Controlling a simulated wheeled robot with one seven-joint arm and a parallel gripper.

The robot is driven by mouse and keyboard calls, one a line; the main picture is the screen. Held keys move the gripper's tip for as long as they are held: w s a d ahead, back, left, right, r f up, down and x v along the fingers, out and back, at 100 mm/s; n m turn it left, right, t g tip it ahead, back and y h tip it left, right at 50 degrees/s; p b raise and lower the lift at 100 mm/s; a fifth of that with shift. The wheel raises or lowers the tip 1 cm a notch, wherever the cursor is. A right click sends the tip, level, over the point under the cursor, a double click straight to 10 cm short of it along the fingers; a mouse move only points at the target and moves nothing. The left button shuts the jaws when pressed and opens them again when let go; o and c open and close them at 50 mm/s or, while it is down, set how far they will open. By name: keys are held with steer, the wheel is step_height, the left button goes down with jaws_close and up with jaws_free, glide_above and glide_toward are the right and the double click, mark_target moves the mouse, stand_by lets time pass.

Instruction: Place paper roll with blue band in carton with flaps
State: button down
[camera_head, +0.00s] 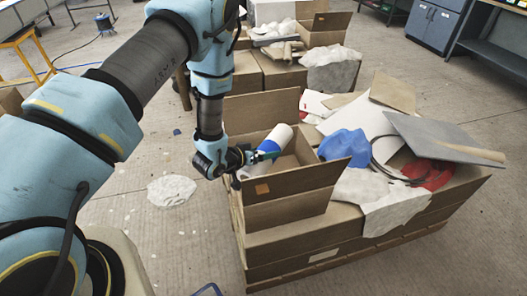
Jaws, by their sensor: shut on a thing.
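The paper roll (279,135) is white with a blue band (268,147) near its middle. My gripper (262,156) is shut on the roll at about the band. The roll is tilted, its upper end leaning right, over the left side of the open carton with flaps (290,192). Its lower end is at the carton's left wall; I cannot tell whether it touches. The carton's inside (285,165) shows partly and its visible part looks empty.
The carton stands on larger boxes (330,250). Right of it lie a blue cloth (345,146), white cloth (395,207), red item (432,175) and a grey board (440,137). More boxes (277,72) stand behind. The floor at left is mostly clear, with a white scrap (171,190).

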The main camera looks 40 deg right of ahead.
steer(key=shift+f+b, duration=0.4)
steer(key=shift+b, duration=0.05)
steer(key=shift+f, duration=0.2)
jaws_free()
